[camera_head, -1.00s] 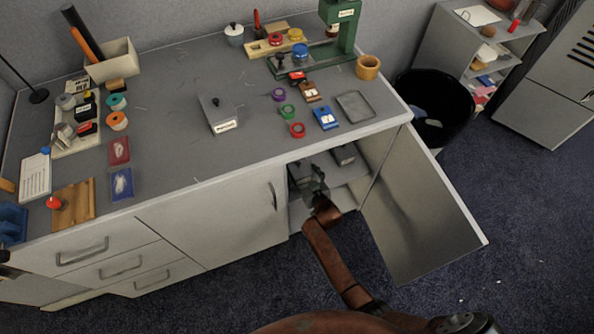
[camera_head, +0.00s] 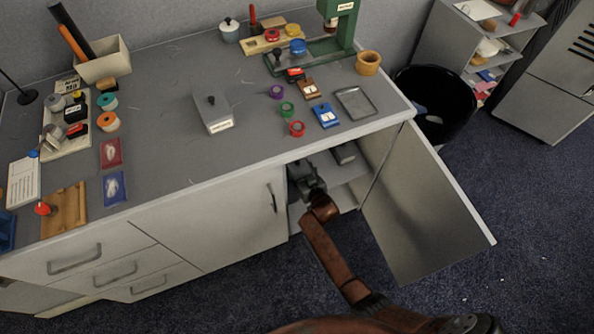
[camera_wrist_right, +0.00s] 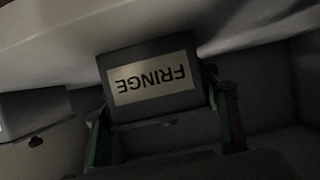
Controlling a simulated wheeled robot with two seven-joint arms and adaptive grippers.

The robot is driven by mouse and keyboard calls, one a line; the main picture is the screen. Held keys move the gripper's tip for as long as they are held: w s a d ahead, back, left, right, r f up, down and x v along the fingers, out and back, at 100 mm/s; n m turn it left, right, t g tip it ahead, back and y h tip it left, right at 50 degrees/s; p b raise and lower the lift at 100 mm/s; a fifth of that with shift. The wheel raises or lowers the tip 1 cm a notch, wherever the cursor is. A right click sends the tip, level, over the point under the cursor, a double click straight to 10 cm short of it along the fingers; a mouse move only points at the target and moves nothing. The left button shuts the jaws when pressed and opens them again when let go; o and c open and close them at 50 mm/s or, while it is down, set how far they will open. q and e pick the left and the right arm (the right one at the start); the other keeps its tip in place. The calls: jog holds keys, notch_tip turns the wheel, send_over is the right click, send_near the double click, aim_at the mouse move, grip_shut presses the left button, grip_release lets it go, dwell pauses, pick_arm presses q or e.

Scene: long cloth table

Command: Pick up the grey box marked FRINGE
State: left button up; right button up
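My right gripper (camera_head: 306,178) reaches into the cabinet opening. In the wrist view its two green-sided fingers (camera_wrist_right: 164,122) stand on either side of the box, very close to it. Whether they press on it cannot be told. My left gripper is not in view.
A second grey box (camera_head: 343,153) stands beside it in the cabinet, also in the wrist view (camera_wrist_right: 35,113). The open cabinet door (camera_head: 425,210) stands right of my arm. Another grey knobbed box (camera_head: 212,110) is on the cluttered worktop (camera_head: 180,155). A black bin (camera_head: 432,100) stands right.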

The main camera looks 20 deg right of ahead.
grip_shut()
dwell(0.5)
jog(key=shift+r, duration=0.2)
